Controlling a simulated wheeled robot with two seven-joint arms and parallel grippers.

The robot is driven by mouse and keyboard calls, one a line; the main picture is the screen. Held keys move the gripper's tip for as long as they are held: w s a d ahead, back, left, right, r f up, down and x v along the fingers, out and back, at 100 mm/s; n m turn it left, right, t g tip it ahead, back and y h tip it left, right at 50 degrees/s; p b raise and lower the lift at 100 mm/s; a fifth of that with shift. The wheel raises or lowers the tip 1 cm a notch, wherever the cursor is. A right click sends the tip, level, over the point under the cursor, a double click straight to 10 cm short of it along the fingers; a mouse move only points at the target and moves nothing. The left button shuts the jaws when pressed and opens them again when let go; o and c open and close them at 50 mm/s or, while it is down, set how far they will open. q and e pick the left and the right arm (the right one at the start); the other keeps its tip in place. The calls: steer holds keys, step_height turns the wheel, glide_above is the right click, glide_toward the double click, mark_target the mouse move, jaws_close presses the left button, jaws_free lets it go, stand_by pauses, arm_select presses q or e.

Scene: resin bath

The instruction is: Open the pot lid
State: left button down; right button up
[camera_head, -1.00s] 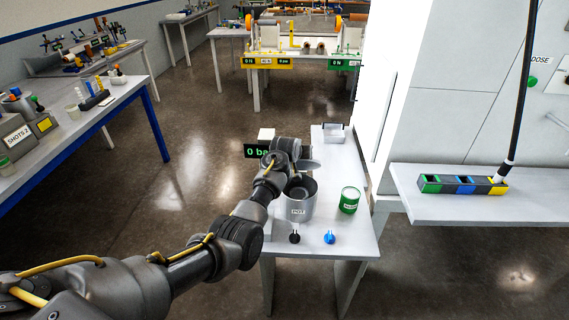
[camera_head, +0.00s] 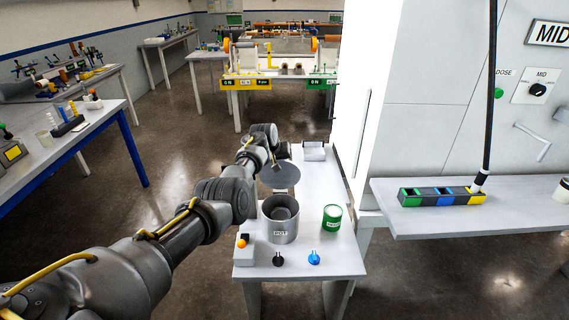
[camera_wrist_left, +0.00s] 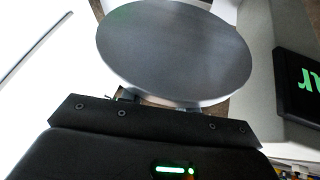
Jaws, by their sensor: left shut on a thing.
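The grey metal pot (camera_head: 281,226), labelled POT, stands upright on the white table with its top open. A smaller grey round vessel shows inside it. The round grey lid (camera_head: 279,177) is off the pot, behind it and apart from it. My left gripper (camera_head: 277,162) is shut on the lid at its far side; the fingers are mostly hidden in the head view. In the left wrist view the lid (camera_wrist_left: 174,48) fills the upper middle, just beyond my gripper (camera_wrist_left: 155,98). My right gripper is not in view.
A green can (camera_head: 332,217) stands right of the pot. A black knob (camera_head: 278,259), a blue knob (camera_head: 314,257) and a small box with an orange button (camera_head: 243,246) are at the front. A metal tray (camera_head: 314,151) sits at the back. A white cabinet wall rises on the right.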

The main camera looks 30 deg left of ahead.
arm_select(q)
steer(key=shift+r, duration=0.1)
steer(key=c, duration=1.3)
jaws_free()
steer(key=shift+w, duration=0.1)
steer(key=shift+c, duration=0.2)
steer(key=shift+o, duration=1.4)
steer(key=shift+a, duration=0.1)
steer(key=shift+s+r, duration=0.25)
steer(key=shift+r, duration=0.05)
steer(key=v, duration=0.9)
steer(key=shift+s+r+b, duration=0.25)
steer(key=shift+r+b, duration=0.1)
